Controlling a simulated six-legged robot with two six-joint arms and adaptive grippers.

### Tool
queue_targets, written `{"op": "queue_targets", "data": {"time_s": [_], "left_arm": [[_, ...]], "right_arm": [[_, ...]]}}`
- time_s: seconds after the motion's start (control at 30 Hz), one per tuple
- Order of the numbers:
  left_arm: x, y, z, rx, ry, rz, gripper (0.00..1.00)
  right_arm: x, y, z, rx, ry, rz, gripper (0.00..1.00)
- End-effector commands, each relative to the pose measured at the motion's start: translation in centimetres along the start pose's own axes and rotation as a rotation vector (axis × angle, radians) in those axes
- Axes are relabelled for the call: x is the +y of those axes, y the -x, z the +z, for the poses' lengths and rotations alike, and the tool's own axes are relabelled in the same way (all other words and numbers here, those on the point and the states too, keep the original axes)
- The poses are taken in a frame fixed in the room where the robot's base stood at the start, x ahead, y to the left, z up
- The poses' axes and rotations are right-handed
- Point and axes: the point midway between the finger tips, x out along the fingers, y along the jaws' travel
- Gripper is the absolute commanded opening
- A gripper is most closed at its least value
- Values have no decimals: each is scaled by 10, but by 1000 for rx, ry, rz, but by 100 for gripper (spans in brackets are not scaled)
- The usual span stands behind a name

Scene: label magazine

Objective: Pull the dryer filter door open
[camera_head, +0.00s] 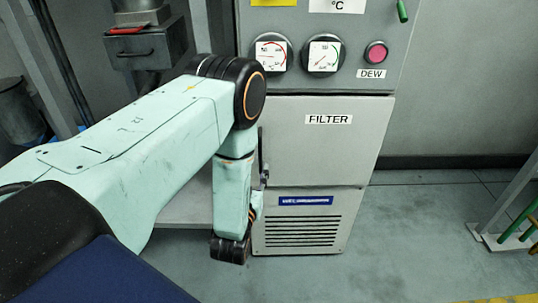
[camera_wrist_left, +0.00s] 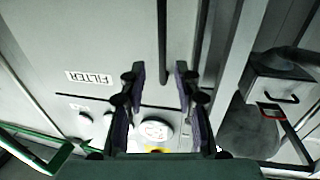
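The filter door (camera_head: 330,147) is a grey panel with a FILTER label on the dryer's front. It looks shut, flush with the cabinet. Its dark upright bar handle (camera_head: 262,150) runs along the door's left edge, partly hidden by my left arm. In the left wrist view, which looks turned over, the handle (camera_wrist_left: 162,45) is a dark bar whose end lies between the fingertips of my left gripper (camera_wrist_left: 160,76). The fingers are spread apart and do not visibly touch the bar; the depth between them is unclear. In the head view the gripper (camera_head: 259,184) is mostly hidden by the wrist.
Above the door are two gauges (camera_head: 323,54) and a pink DEW button (camera_head: 376,53). A vented panel (camera_head: 303,231) is below. A grey box (camera_head: 148,48) with a handle stands at the left. The floor (camera_head: 405,235) right of the dryer is clear.

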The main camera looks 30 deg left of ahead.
Motion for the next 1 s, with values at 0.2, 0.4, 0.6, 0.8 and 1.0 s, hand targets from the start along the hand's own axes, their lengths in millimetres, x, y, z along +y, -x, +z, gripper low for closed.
{"op": "queue_targets", "data": {"time_s": [0.2,0.4,0.6,0.8,1.0], "left_arm": [[-4,-26,0,6,3,-5,32],[-2,-56,1,4,2,-2,32],[1,-74,0,2,2,0,32],[3,-76,0,0,1,2,32],[3,-76,0,0,1,2,24]], "right_arm": [[0,-8,0,0,1,0,0],[0,-16,0,0,1,0,0],[0,-20,0,0,1,0,0],[0,-20,0,0,0,0,0],[0,-20,0,0,0,0,0]]}}
